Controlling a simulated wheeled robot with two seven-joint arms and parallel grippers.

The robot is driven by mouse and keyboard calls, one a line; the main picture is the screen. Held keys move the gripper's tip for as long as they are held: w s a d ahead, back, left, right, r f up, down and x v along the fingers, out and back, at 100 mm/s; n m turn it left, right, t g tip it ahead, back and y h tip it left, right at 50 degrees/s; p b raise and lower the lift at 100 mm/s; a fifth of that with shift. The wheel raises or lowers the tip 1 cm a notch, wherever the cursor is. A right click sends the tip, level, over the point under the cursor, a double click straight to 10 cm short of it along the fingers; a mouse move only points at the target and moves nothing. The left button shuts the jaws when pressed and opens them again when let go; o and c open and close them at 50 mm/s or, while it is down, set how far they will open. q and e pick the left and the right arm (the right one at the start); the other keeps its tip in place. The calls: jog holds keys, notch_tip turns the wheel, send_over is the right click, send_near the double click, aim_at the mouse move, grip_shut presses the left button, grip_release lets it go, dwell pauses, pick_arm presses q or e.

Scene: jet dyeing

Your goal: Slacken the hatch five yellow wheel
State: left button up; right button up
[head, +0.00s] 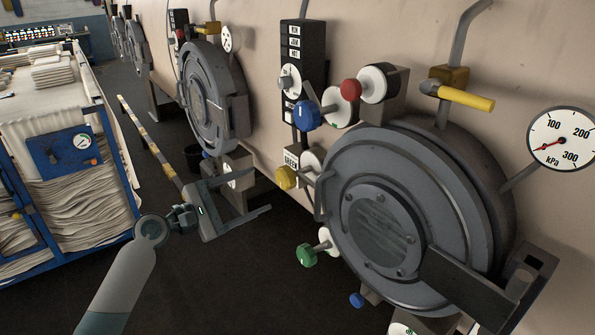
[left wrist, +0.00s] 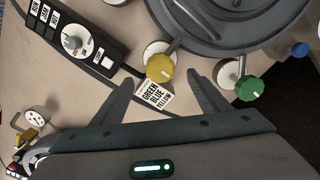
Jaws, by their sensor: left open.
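A yellow wheel (head: 286,178) sits on a short stem with a round white plate, left of the large grey round hatch (head: 380,225). It also shows in the left wrist view (left wrist: 160,68), just beyond the fingertips and roughly between them. My left gripper (head: 254,190) is open and empty, to the left of the yellow wheel and apart from it. In the left wrist view its two fingers (left wrist: 160,88) spread on either side of a white label reading GREEN, BLUE, YELLOW (left wrist: 153,96). My right gripper is not in view. I see no hatch number.
A green wheel (head: 306,255) is below the yellow one. A blue wheel (head: 307,116) and a red one (head: 350,90) are above. A yellow-handled lever (head: 465,98) and a gauge (head: 562,138) are upper right. A blue cart of cloth (head: 75,185) stands left.

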aim_at(298, 172)
pick_arm(q)
jog(key=p+x, duration=0.3)
jog(key=x, duration=1.1)
jog(key=shift+w+d+p, duration=0.15)
jog(key=shift+p, duration=0.2)
jog(key=shift+f, duration=0.1)
jog(key=c, duration=1.1)
